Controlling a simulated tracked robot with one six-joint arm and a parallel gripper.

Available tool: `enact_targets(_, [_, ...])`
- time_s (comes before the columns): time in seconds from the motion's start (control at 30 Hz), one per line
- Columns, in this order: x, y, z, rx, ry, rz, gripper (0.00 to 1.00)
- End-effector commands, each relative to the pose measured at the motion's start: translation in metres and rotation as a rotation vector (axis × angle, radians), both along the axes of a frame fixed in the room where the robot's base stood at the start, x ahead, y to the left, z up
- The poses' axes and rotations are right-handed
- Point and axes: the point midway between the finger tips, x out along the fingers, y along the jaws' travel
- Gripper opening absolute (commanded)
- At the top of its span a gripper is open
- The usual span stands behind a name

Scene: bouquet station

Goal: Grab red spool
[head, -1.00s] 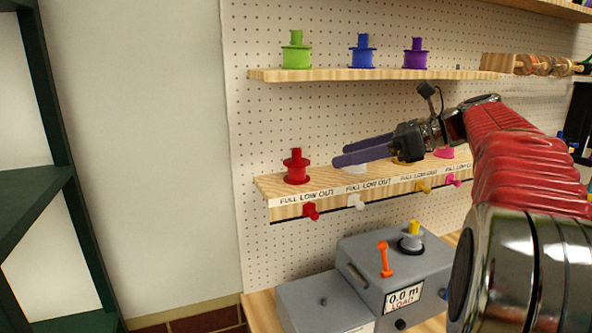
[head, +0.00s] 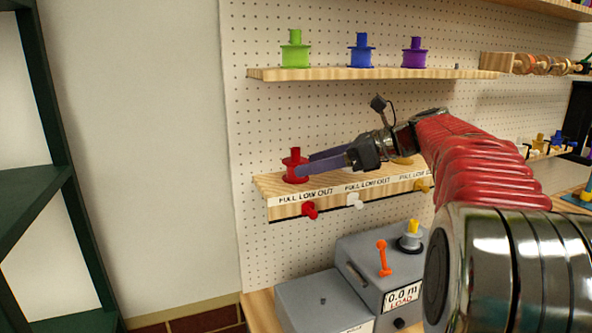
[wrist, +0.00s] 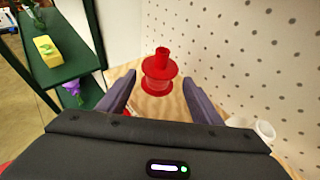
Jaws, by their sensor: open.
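The red spool (head: 294,165) stands upright at the left end of the lower wooden shelf (head: 283,188). It also shows in the wrist view (wrist: 159,72), ahead of my fingers and between their lines. My gripper (head: 303,166) is open, with two long purple fingers reaching left to the spool. In the head view the near finger overlaps the spool's lower right side. In the wrist view the gripper (wrist: 160,88) has nothing between its fingers short of the spool. I cannot tell whether a finger touches it.
A white spool (wrist: 248,127) stands close to the right finger. Green, blue and purple spools stand on the upper shelf (head: 330,74). Red and white pegs (head: 310,210) stick out from the lower shelf's front. The pegboard (head: 400,103) is close behind. A grey load box (head: 370,265) sits below.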

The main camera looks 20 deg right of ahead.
Motion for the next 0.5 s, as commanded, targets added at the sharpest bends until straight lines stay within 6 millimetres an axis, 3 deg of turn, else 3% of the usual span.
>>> enact_targets(0.27, [0.003,0.004,-0.002,0.0,0.0,0.001,0.59])
enact_targets(0.5, [0.022,0.025,-0.014,0.0,0.0,0.002,0.59])
